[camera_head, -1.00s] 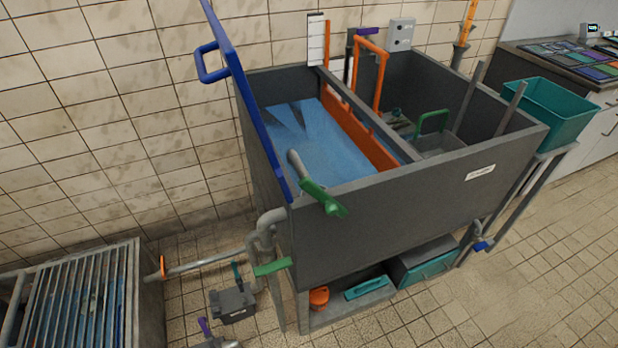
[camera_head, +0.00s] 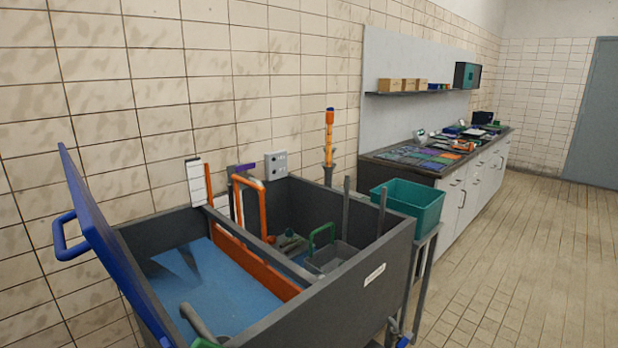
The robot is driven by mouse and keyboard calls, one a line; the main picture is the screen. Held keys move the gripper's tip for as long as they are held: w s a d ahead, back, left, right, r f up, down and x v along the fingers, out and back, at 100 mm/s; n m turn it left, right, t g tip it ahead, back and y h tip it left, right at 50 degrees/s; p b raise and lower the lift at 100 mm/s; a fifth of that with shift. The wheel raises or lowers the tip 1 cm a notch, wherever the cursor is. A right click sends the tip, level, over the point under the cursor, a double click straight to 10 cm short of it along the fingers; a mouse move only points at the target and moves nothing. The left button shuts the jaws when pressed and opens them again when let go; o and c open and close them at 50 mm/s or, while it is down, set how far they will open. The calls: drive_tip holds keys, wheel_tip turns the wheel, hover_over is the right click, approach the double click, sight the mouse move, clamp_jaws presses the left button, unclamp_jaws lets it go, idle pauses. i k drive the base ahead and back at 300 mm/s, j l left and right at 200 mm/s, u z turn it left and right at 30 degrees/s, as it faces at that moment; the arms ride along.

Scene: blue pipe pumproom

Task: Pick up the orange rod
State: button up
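An upright orange rod (camera_head: 329,140) with a dark blue top stands behind the grey tank, close to the tiled wall. Its lower end meets a grey holder (camera_head: 328,169); whether it sits inside that holder is too small to tell. An orange bent handle (camera_head: 249,183) rises from an orange divider (camera_head: 256,262) inside the tank and is a separate thing. My gripper is not in view.
The grey tank (camera_head: 373,302) holds blue water (camera_head: 215,290), with a raised blue panel (camera_head: 105,240) at its left. A teal bin (camera_head: 411,205) stands at its right. A cluttered counter (camera_head: 405,168) runs along the wall. The floor (camera_head: 530,260) at right is clear.

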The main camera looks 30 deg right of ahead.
sight(330, 115)
drive_tip(key=i+l, duration=0.15)
drive_tip(key=l, duration=0.25)
drive_tip(key=i+l+u, duration=0.1)
drive_tip(key=l, duration=0.3)
drive_tip(key=i+l, duration=0.2)
drive_tip(key=l, duration=0.2)
drive_tip(key=i+l+u, duration=0.1)
drive_tip(key=l, duration=0.3)
drive_tip(key=i, duration=0.05)
